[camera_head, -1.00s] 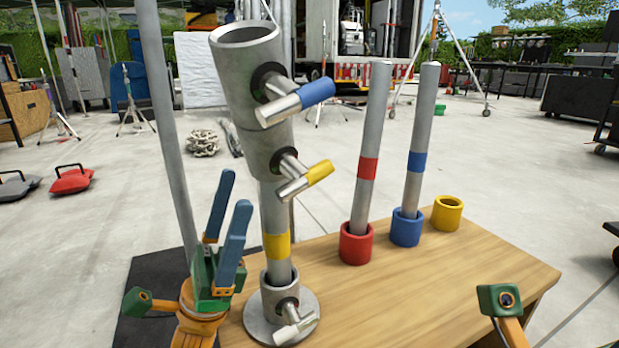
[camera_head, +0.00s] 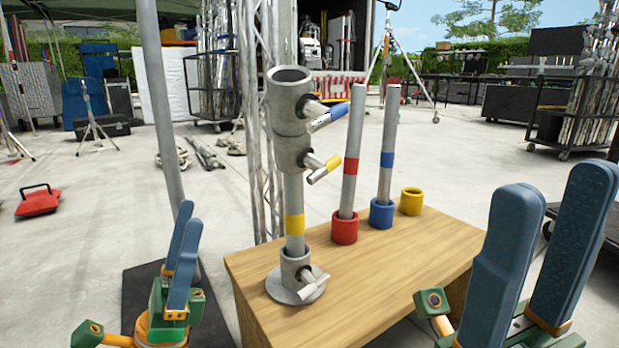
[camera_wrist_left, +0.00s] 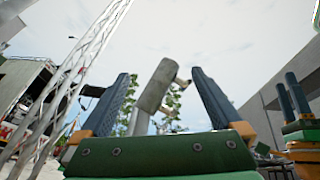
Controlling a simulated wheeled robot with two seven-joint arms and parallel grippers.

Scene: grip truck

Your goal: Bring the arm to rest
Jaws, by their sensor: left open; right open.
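My left gripper (camera_head: 183,258) is open and empty, pointing up, left of the wooden table in the head view; its two blue fingers also show in the left wrist view (camera_wrist_left: 163,105). My right gripper (camera_head: 545,255) is open and empty at the right, large and close to the camera, fingers up. The grey stand (camera_head: 293,205) with a yellow band stands upright on a round base on the table. Handles with blue and yellow ends stick out of its side. A grey cylinder (camera_wrist_left: 158,85) shows between the left fingers in the wrist view, apparently beyond them.
The wooden table (camera_head: 360,275) also bears a red cup (camera_head: 345,230) and a blue cup (camera_head: 381,216), each holding a banded tube, and an empty yellow cup (camera_head: 411,203). A grey pole (camera_head: 163,120) rises behind my left gripper. The table's front right is clear.

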